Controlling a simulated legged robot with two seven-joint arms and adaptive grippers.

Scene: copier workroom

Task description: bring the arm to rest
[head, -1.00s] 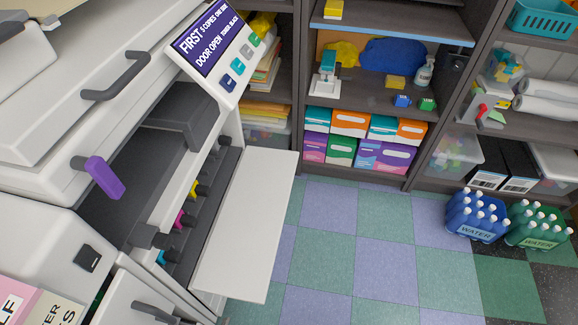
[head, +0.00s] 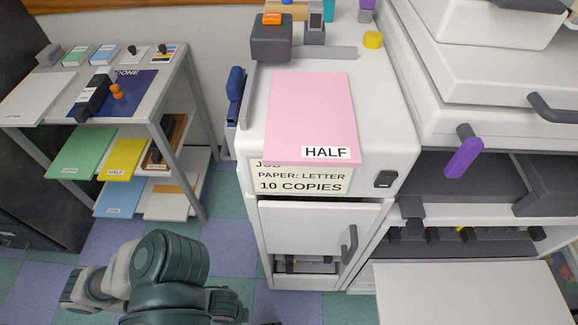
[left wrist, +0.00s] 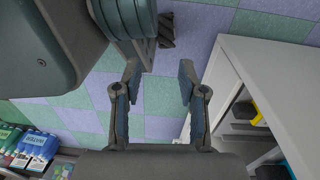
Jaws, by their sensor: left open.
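My left gripper (left wrist: 158,75) is open and empty in the left wrist view. Its two fingers stand apart with only the green and lilac tiled floor (left wrist: 165,125) visible between them. In the head view my left arm (head: 165,275) shows low at the left as a bent dark teal and grey link over the floor. The fingers of the left gripper cannot be made out there. My right arm and gripper are not in view.
The copier (head: 470,75) stands at the right with its front door (head: 465,295) open. A white cabinet bearing a pink HALF sheet (head: 310,115) stands mid-view. A paper table (head: 180,80) is at the left. Water packs (left wrist: 35,150) stand at lower left in the wrist view.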

